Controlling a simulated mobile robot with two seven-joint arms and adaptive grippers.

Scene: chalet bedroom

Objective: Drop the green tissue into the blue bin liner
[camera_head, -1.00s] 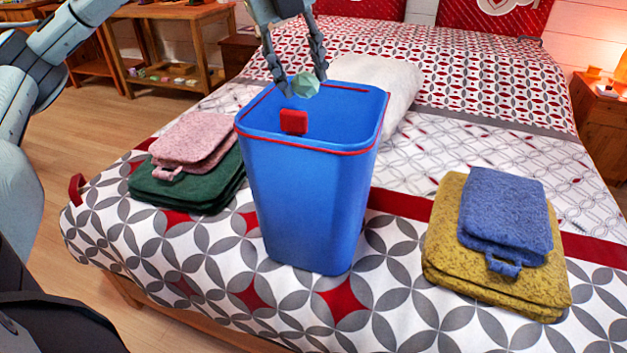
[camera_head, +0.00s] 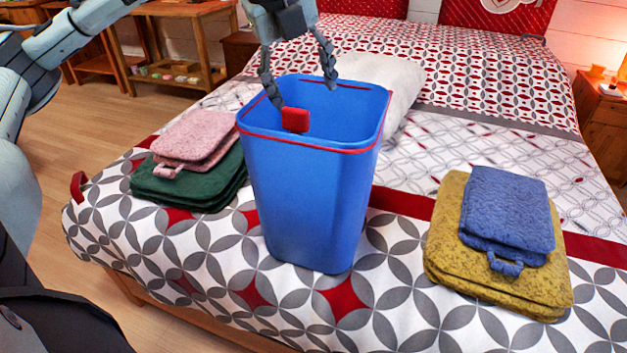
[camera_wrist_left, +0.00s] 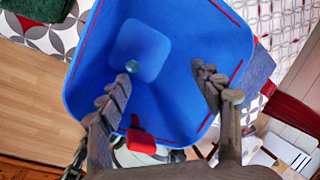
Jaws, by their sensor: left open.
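The blue bin liner (camera_head: 310,200) stands upright on the bed, with a red line around its rim and a red tab at the rim. My left gripper (camera_head: 302,92) is open and empty above its mouth, fingers spread. In the left wrist view, the bin's inside (camera_wrist_left: 180,60) lies below the open fingers (camera_wrist_left: 165,88). The green tissue (camera_wrist_left: 131,67) is a small greenish ball inside the bin, over its floor; whether it rests there or is still falling I cannot tell. The head view hides it behind the bin wall. My right gripper is not in view.
Pink (camera_head: 197,140) and dark green (camera_head: 190,188) folded towels lie left of the bin. Blue (camera_head: 508,215) and mustard (camera_head: 450,255) folded towels lie to its right. A white pillow (camera_head: 400,85) is just behind the bin. The patterned bedspread in front is clear.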

